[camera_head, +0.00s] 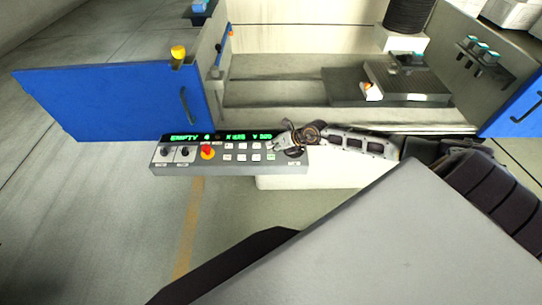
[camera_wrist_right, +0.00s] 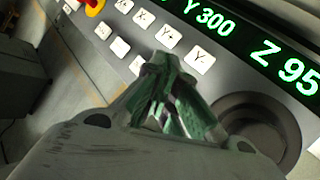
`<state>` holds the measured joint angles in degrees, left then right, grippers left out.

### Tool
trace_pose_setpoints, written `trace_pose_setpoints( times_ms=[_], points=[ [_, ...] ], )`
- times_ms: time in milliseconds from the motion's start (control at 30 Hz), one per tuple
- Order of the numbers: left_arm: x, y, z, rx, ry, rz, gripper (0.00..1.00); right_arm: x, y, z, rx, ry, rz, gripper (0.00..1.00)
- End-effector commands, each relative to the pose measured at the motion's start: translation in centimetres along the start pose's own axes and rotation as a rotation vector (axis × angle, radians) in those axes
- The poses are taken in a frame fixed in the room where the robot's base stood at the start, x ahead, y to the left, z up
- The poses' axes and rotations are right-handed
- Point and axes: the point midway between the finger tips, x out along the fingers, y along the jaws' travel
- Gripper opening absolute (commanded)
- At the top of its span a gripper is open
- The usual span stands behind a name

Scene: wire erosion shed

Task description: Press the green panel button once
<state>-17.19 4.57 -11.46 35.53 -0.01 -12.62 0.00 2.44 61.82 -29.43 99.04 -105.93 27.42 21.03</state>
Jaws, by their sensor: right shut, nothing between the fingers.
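The control panel (camera_head: 228,170) stands in front of the machine, with a lit green display (camera_head: 222,136) along its top and several pale buttons (camera_head: 242,157). A small greenish patch (camera_head: 271,157) shows at the right end of the lower button row, possibly the green button. My right gripper (camera_head: 277,147) is shut and empty over the panel's right part. In the wrist view its fingertips (camera_wrist_right: 162,62) are close to the white Y buttons (camera_wrist_right: 199,60); contact cannot be told. Green tints show on the fingers, which hide the panel behind them. My left gripper is not in view.
A red knob (camera_head: 207,152) and two dark knobs sit on the panel's left; a round dark dial (camera_wrist_right: 252,118) lies right of my fingers. The blue door (camera_head: 110,103) stands open at left. The machine bed (camera_head: 270,100) is behind the panel.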

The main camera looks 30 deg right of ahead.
Motion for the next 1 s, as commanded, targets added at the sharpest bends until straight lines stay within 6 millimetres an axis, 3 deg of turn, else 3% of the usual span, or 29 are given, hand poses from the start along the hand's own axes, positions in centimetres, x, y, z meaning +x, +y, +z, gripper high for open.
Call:
trace_pose_setpoints(
  times_ms=[300, 1000],
  points=[
    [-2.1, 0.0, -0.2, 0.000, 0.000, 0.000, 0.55, -1.5, 1.1, 1.1, -0.001, 0.000, 0.000, 0.00],
    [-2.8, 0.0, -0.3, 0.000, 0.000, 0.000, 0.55, -3.0, 2.1, 2.1, 0.000, 0.000, 0.000, 0.00]
  ],
)
